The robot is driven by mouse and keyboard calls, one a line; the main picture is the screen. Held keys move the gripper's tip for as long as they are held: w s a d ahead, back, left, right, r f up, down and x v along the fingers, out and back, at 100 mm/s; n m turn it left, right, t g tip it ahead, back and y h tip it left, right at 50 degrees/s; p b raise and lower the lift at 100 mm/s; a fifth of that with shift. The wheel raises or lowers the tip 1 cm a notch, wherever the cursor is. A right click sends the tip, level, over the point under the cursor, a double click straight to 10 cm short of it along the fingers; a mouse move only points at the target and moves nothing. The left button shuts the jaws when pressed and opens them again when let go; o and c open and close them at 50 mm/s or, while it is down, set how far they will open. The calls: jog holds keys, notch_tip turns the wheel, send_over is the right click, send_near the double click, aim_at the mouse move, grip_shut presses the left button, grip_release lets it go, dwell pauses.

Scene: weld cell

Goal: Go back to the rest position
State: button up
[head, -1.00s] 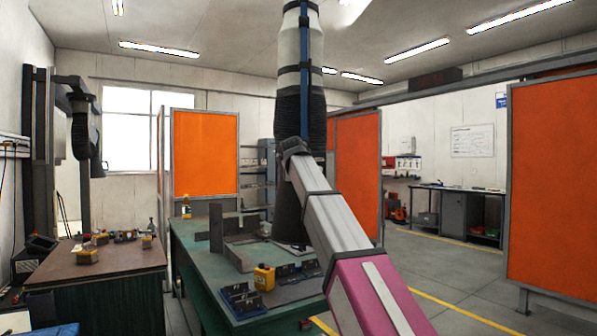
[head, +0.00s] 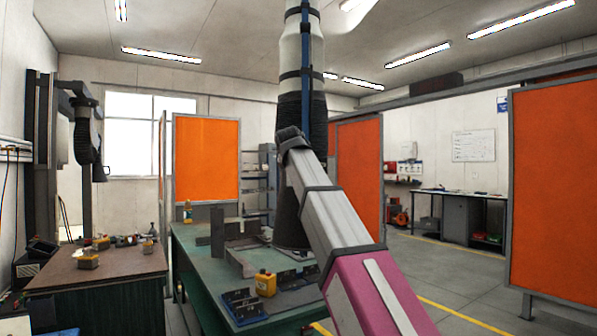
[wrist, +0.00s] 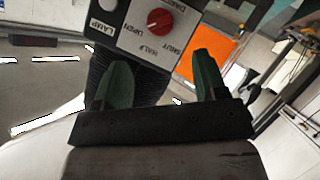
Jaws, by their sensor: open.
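My gripper (wrist: 160,88) shows in the wrist view with its two green fingers apart and nothing between them. Past the fingers is a grey panel (wrist: 145,30) with a red knob and printed labels; I cannot tell how far off it is. A black ribbed hose shows behind the fingers. In the head view my arm reaches up from the lower right, and its gripper end is not clearly visible there.
A green table (head: 196,262) holds a yellow container (head: 265,283), grey angle pieces and dark blocks. A brown bench (head: 110,267) with small items stands left. A hanging extraction hood (head: 290,205) is close to my arm. Orange screens (head: 206,158) stand behind; open floor lies right.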

jog(key=shift+s+r, duration=0.35)
jog(key=shift+s, duration=0.3)
jog(key=d+f+m+g, duration=0.15)
jog(key=d+f, duration=0.25)
jog(key=f, duration=1.1)
jog(key=s+d+f+g, duration=0.1)
jog(key=d+f+g, duration=0.3)
jog(key=f, duration=1.2)
jog(key=d+f+m+g, duration=0.1)
jog(key=d+f, duration=0.4)
jog(key=f, duration=1)
jog(key=s+d+f+m+g, duration=0.1)
jog(key=s+d+f+g, duration=0.1)
jog(key=s+d+f, duration=0.2)
jog(key=s+d+f+m+g, duration=0.2)
jog(key=s+d+f, duration=0.1)
jog(key=s+f, duration=0.8)
jog(key=s+d+f+m+g+y, duration=0.1)
jog(key=s+d+f, duration=0.3)
jog(key=f, duration=1.1)
jog(key=s+g, duration=0.1)
jog(key=s, duration=0.2)
jog(key=shift+s+d+f, duration=0.2)
jog(key=shift+s+d, duration=0.1)
jog(key=shift+s, duration=0.1)
jog(key=shift+g, duration=0.25)
